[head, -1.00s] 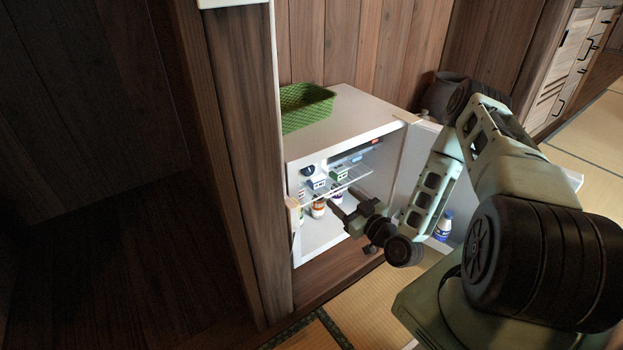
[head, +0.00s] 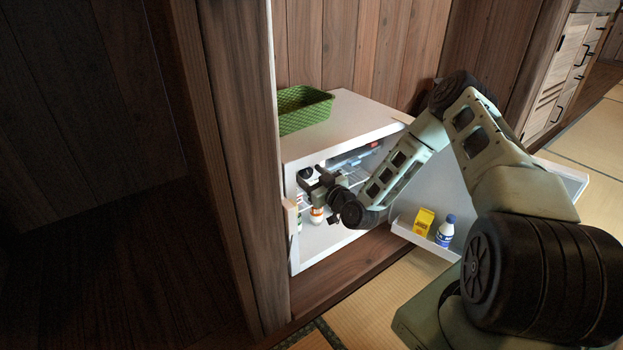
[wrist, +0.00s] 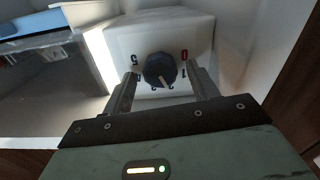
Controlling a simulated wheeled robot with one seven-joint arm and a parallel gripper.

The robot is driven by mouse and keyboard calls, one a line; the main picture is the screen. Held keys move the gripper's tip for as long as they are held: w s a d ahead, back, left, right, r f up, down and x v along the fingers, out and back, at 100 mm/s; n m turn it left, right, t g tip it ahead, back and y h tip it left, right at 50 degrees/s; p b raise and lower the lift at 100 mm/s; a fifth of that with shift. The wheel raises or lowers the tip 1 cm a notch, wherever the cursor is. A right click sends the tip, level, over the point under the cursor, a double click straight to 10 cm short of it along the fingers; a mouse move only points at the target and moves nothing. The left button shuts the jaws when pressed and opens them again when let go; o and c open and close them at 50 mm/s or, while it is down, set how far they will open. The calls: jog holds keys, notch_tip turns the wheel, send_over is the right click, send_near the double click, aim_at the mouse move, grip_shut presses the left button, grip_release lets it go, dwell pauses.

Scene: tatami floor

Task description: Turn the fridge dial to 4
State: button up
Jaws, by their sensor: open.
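The fridge dial (wrist: 160,69) is a dark round knob on a white housing, in the middle of the wrist view. Its printed numbers show 5 at left and 0 and 1 at right, with others partly hidden below. Its pale pointer mark slants down and slightly right, seemingly near 2. My gripper (wrist: 160,76) is open, one finger on each side of the dial; I cannot tell whether either touches it. In the head view my gripper (head: 311,183) is inside the open fridge (head: 360,112), close to the dial (head: 306,172).
The open door (head: 440,190) holds a yellow carton (head: 424,220) and a blue-and-white bottle (head: 444,231). A glass shelf and an orange-and-white container (head: 317,214) are near my gripper. A green basket (head: 304,109) sits on the fridge. A wooden post (head: 245,160) stands left.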

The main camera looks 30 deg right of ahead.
jog(key=c, duration=1)
jog(key=shift+m, duration=0.3)
jog(key=m+p, duration=0.2)
jog(key=m, duration=0.1)
jog(key=shift+r+m, duration=0.1)
jog(key=shift+m, duration=0.2)
jog(key=m+p, duration=0.1)
jog(key=m, duration=0.3)
jog(key=shift+m+p, duration=0.3)
jog(key=shift+p, duration=0.1)
jog(key=m, duration=0.4)
jog(key=shift+d+m+p, duration=0.1)
jog(key=shift+m+p, duration=0.2)
jog(key=shift+p, duration=0.1)
jog(key=shift+f+m, duration=0.2)
jog(key=shift+m, duration=2)
